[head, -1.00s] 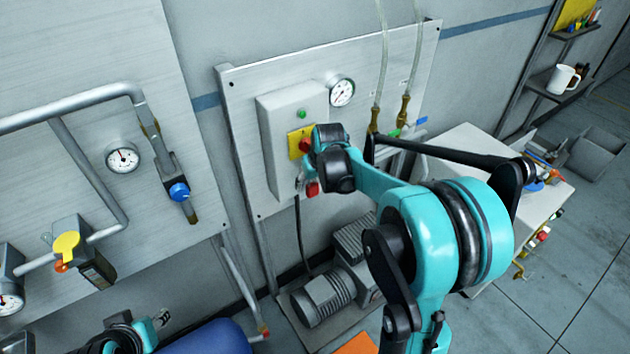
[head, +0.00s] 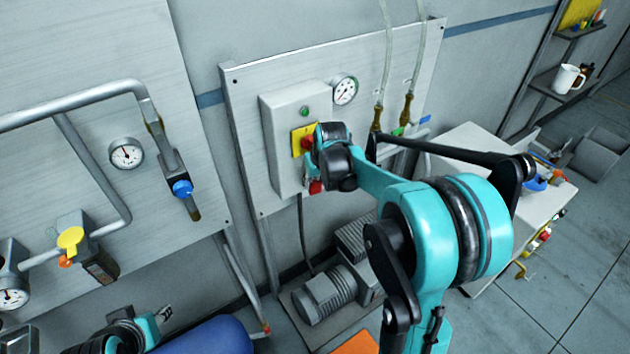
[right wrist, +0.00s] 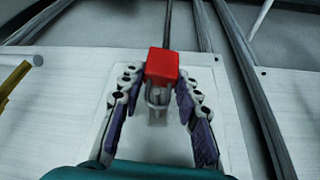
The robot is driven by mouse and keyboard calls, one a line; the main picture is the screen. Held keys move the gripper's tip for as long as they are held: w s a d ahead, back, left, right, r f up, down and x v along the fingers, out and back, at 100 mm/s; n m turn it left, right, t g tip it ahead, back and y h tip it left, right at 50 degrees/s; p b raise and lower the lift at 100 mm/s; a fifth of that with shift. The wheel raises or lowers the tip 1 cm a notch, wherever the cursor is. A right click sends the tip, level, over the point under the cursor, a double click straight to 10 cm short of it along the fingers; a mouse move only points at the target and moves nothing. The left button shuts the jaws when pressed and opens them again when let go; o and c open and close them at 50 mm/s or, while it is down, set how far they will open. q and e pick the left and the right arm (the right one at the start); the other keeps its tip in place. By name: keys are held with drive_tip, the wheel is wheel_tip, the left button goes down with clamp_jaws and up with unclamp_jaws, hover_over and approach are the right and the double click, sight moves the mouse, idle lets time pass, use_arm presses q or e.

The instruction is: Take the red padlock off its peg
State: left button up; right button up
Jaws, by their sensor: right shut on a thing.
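The red padlock (head: 315,187) is at the lower front of the grey switch box (head: 282,150), below a yellow plate with a red knob (head: 304,141). In the right wrist view the padlock's red body (right wrist: 162,66) sits between the two fingertips of my right gripper (right wrist: 160,78), which is shut on it. A pale grey loop (right wrist: 157,98) adjoins the body; I cannot tell whether it is still around the peg. In the head view my right wrist partly covers the right gripper (head: 308,174). My left gripper (head: 163,316) shows only partly at the lower left; its jaw state is unclear.
A gauge (head: 344,91) and hoses with brass fittings are right of the box. A motor (head: 325,293) stands below. Pipes and a blue-handled valve (head: 182,188) are on the left panel. A white cabinet (head: 480,150) stands at the right, with open floor beyond.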

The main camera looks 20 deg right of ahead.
drive_tip(key=shift+r+p, duration=0.3)
drive_tip(key=shift+r, duration=0.1)
drive_tip(key=shift+s, duration=0.15)
drive_tip(key=s+d+p, duration=0.1)
drive_tip(key=s, duration=0.6)
drive_tip(key=shift+s, duration=0.35)
idle(1.0)
drive_tip(key=shift+f, duration=0.1)
idle(0.4)
